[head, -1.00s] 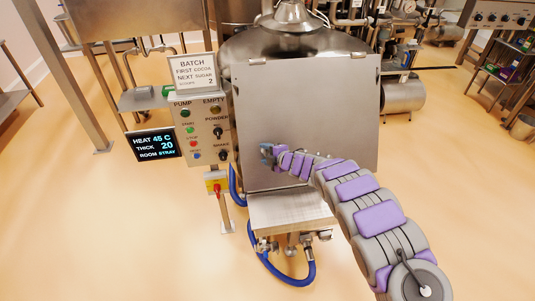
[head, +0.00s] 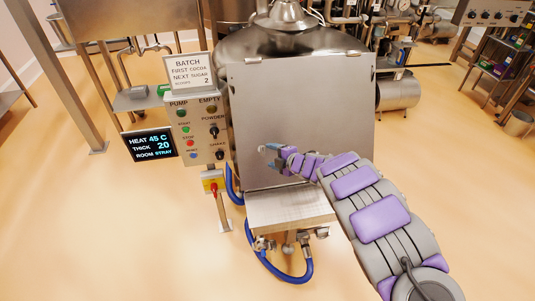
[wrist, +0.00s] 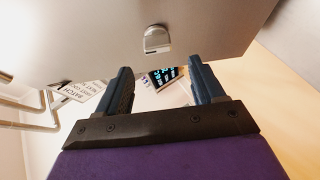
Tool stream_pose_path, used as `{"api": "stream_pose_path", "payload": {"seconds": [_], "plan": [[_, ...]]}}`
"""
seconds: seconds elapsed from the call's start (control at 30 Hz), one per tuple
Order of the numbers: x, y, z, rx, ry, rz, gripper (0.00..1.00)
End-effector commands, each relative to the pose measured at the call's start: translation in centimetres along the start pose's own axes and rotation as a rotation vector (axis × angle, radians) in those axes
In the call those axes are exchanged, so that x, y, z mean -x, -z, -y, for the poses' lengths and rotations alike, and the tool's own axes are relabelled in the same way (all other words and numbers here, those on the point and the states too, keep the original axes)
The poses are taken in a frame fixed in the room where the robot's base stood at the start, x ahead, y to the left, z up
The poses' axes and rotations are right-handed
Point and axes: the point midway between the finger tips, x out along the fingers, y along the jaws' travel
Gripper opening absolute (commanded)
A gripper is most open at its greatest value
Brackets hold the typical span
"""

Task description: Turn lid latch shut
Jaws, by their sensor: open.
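The steel lid (head: 303,105) is a large flat grey panel at the front of the hopper in the head view. It fills the top of the wrist view (wrist: 90,35). A small rounded metal latch (wrist: 157,39) sits on its face near the edge in the wrist view. I cannot clearly make the latch out in the head view. My gripper (head: 267,151) is in front of the panel's lower left-middle part. In the wrist view my gripper (wrist: 160,68) is open and empty, its two dark blue fingers spread with the latch beyond and between their tips, apart from them.
A control box (head: 203,133) with knobs and buttons stands left of the panel, with a batch sign (head: 190,73) and a dark display (head: 153,144). A steel shelf (head: 290,208) juts out below. A blue hose (head: 308,268) loops beneath.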

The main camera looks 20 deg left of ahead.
Motion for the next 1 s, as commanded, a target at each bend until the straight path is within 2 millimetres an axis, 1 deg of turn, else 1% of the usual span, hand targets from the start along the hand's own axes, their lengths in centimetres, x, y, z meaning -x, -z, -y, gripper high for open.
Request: {"api": "stream_pose_path", "payload": {"seconds": [0.03, 0.3, 0.4, 0.6, 0.77, 1.0], "plan": [[0.9, -0.1, 0.0, 0.000, 0.003, 0.003, 0.68], [5.2, -0.1, -0.2, 0.003, 0.001, 0.006, 0.68], [6.9, 0.0, 0.0, 0.000, 0.004, 0.004, 0.68], [9.4, 0.0, 0.0, 0.001, 0.003, 0.001, 0.68], [10.2, 0.0, 0.1, 0.000, 0.003, 0.001, 0.68], [10.3, 0.1, 0.1, 0.000, 0.002, 0.000, 0.68]]}}
